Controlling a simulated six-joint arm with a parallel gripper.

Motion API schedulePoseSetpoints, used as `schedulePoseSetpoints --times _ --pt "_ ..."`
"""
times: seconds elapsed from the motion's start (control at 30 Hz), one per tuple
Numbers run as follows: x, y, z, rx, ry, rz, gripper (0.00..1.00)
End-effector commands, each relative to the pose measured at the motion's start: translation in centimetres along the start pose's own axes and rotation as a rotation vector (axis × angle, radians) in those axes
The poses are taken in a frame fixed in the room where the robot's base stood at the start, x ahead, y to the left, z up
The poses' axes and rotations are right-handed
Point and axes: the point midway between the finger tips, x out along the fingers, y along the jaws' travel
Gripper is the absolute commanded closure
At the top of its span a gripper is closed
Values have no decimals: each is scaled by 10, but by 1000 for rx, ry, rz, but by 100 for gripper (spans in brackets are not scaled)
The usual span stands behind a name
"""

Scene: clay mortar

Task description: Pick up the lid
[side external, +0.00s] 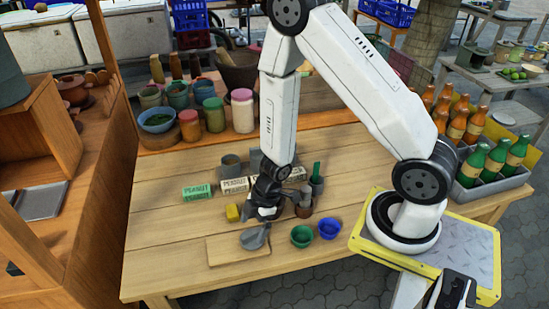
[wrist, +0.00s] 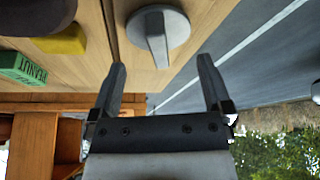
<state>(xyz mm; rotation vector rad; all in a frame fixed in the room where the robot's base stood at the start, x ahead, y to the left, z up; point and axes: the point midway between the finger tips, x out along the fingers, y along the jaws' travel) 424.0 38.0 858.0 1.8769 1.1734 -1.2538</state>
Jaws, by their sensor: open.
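The lid (side external: 254,237) is a grey disc with a raised bar handle, lying on a thin wooden board (side external: 228,250) near the table's front edge. In the wrist view the lid (wrist: 172,22) shows at the top, just beyond and between the fingertips, with its handle pointing toward me. My gripper (side external: 267,213) is above the table, close to the lid and behind it in the side view. In the wrist view my gripper (wrist: 162,64) has its two fingers wide apart with nothing between them. The fingertips are hard to make out in the side view.
A yellow block (side external: 232,212) lies left of my gripper. Green (side external: 302,236) and blue (side external: 329,228) bowls stand to the right. Peanut boxes (side external: 197,192) and a small brown cup (side external: 304,207) are nearby. Bottle crates stand far right. The table's left front is clear.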

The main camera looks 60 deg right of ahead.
Motion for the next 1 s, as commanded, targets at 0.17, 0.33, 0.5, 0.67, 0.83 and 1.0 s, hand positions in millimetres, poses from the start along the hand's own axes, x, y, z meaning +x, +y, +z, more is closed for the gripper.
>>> schedulePoseSetpoints --times 0.17,0.33,0.5,0.67,0.83,1.0 --pt "18 -1 0 0 -1 -2 0" --pt "30 0 0 0 -2 0 0" --pt "34 0 0 0 -2 2 0" --pt "34 0 0 0 -1 2 0" --pt "34 0 0 0 -1 2 0" --pt "34 0 0 0 -1 2 6"
